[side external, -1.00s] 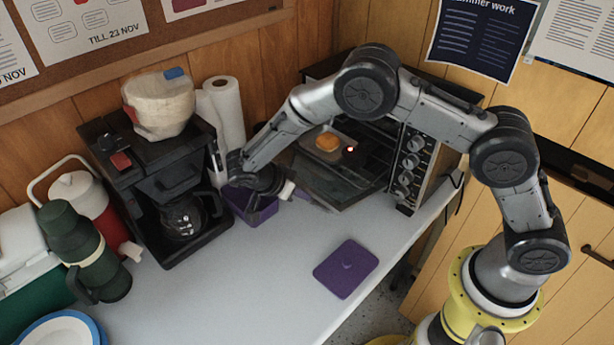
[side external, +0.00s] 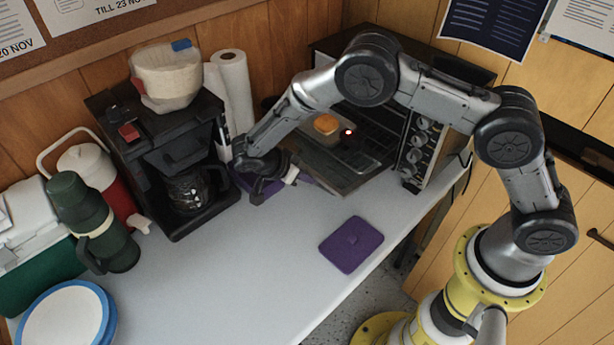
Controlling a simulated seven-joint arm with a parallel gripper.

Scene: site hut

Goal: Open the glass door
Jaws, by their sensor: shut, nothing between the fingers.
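The glass door (side external: 345,175) belongs to the toaster oven (side external: 432,150) at the back of the counter. The door is swung down and forward, and the oven's inside shows above it. A golden-brown food piece (side external: 326,124) sits inside. My gripper (side external: 258,194) is left of the door's front left corner, pointing down over the counter. It is shut and holds nothing. My arm passes in front of the oven's left part and hides some of it. Whether the gripper touches the door cannot be told.
A purple container (side external: 243,180) is partly hidden behind my gripper. A coffee maker (side external: 165,160) with a glass jug stands left of it, with paper towels (side external: 231,90) behind. A purple lid (side external: 351,245) lies in front of the oven.

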